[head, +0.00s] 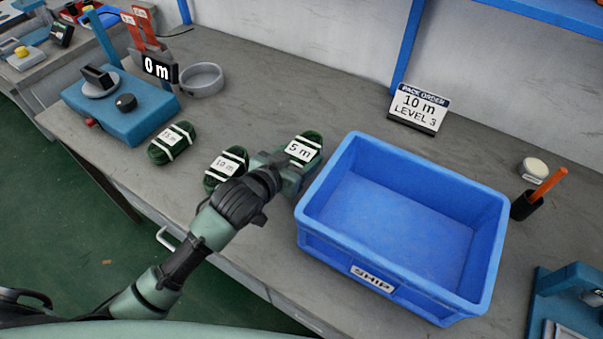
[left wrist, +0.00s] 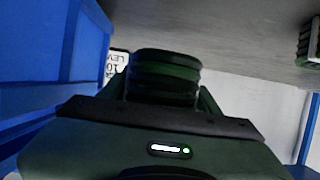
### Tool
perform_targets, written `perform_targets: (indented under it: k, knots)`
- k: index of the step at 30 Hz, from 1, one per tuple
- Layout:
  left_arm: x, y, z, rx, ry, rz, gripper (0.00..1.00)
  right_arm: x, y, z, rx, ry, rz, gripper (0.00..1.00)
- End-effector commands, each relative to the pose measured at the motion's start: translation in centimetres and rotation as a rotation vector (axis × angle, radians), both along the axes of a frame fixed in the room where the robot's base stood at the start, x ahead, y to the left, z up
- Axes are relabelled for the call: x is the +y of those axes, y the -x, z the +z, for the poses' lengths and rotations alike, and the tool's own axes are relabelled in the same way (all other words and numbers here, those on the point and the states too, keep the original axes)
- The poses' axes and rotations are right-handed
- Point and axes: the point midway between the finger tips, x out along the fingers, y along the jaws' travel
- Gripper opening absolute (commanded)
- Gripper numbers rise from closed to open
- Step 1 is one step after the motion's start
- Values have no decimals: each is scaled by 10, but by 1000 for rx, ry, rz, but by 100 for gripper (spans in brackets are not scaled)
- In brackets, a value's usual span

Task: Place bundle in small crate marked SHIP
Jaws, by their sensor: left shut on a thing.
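A blue crate (head: 352,245) with a SHIP label (head: 372,279) on its front stands at the right of the bench, empty. My left gripper (head: 290,166) is just left of the crate, shut on the dark green bundle marked 5 m (head: 309,139). The held bundle also shows between the fingers in the left wrist view (left wrist: 165,78); my gripper hides part of it. I cannot tell whether it is clear of the bench. The bundle marked 10 m (head: 236,157) and another bundle (head: 162,155) lie to the left. My right gripper is out of view.
A pack order sign (head: 418,109) reading 10 m, LEVEL 3 stands behind the crate. A blue machine (head: 125,120) with a 0 m display and a grey round dish (head: 202,82) are at the left. A black holder with an orange-handled tool (head: 545,190) stands right of the crate.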

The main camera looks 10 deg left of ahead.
Motion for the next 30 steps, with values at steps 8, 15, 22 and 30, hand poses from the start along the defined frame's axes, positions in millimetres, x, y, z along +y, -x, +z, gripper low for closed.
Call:
perform_targets:
  k: [8,15,22,30]
  knots:
    - [0,0,-30,1,1,-1,16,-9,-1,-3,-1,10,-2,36]
    - [0,0,-62,0,1,-1,16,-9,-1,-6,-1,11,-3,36]
    - [0,0,-63,-3,1,-1,16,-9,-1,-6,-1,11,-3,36]
    - [0,0,-67,-1,0,0,81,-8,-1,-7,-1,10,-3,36]
